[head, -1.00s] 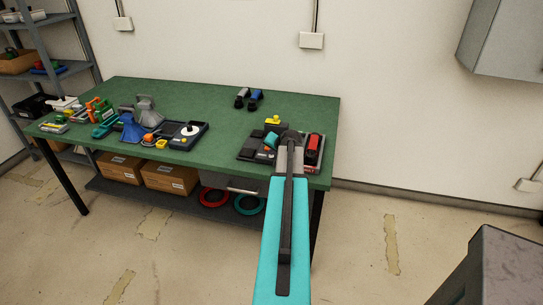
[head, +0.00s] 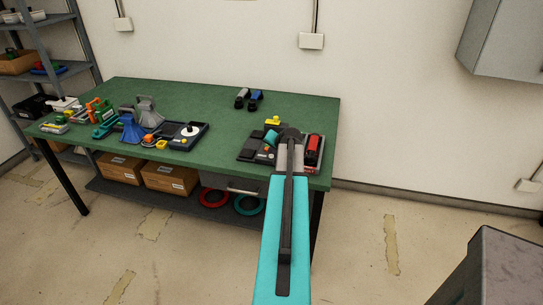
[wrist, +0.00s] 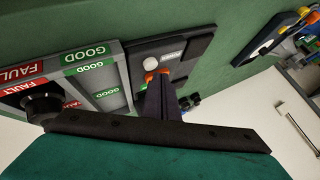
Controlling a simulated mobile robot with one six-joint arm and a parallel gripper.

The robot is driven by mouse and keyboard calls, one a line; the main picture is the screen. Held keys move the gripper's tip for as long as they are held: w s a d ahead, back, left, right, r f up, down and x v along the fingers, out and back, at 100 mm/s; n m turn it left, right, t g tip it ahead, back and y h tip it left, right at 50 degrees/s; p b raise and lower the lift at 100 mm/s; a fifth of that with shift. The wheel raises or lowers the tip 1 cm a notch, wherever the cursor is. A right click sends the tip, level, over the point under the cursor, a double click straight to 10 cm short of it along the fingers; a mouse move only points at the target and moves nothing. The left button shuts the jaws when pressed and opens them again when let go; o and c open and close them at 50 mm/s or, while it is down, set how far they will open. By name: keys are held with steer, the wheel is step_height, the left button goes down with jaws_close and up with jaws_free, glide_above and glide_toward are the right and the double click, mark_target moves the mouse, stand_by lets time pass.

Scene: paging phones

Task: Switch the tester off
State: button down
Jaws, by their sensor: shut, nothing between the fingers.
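The tester (head: 252,154) looks like a dark flat panel near the right end of the green bench. In the wrist view its dark face (wrist: 180,75) shows a white label, with small orange and red parts (wrist: 150,66) at the fingertips. My gripper (wrist: 163,82) is shut and empty, its dark fingers over this panel and very close to the orange and red parts. I cannot tell whether they touch. The fingers hide part of the panel, and the switch's position cannot be made out. In the head view my arm hides the gripper.
Grey trays (wrist: 112,78) marked GOOD and FAULT lie beside the panel. A red handset-like item (head: 313,150) lies right of my arm, and a yellow-topped item (head: 272,121) behind the panel. Phones and tools crowd the bench's left side. The middle of the green bench (head: 215,110) is clear.

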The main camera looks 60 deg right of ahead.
step_height(320, 180, up, 6)
steer(key=shift+f+p, duration=0.2)
steer(key=shift+p, duration=0.9)
